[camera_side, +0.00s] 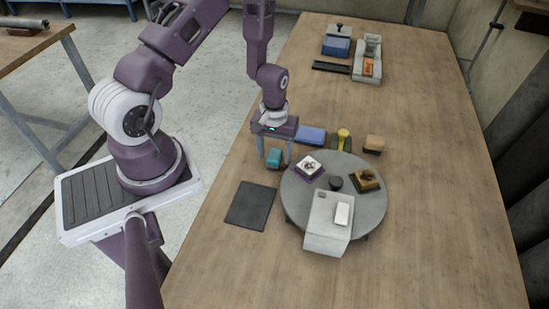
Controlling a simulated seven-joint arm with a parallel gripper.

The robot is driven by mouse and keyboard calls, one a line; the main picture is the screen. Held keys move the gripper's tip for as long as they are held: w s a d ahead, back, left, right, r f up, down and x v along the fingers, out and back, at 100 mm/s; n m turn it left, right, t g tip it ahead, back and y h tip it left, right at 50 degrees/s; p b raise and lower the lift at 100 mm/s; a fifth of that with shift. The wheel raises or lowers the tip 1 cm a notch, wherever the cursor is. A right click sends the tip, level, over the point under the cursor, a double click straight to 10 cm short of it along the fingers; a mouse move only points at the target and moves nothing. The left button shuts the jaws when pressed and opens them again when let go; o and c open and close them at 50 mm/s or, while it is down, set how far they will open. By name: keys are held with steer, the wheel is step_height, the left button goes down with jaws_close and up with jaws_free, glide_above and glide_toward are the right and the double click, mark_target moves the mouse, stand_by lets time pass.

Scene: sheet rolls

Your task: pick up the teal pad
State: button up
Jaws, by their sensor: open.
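The teal pad (274,158) is a small blue-green block lying on the wooden table, just left of the round grey table. My gripper (275,158) is directly over it, pointing down, with its two fingers apart. One finger is on the left of the pad and the other is on its right. I cannot tell whether the fingers touch the pad.
The round grey stand (293,203) carries several small items and a grey box-like piece (322,232). A blue block (312,135), a green and yellow item (343,140) and a tan block (374,144) stand behind it. A dark mat (250,206) lies at front left.

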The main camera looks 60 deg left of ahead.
mark_target(275, 154)
steer(key=shift+f, duration=0.4)
jaws_close()
steer(key=shift+r, duration=0.1)
step_height(275, 154, up, 10)
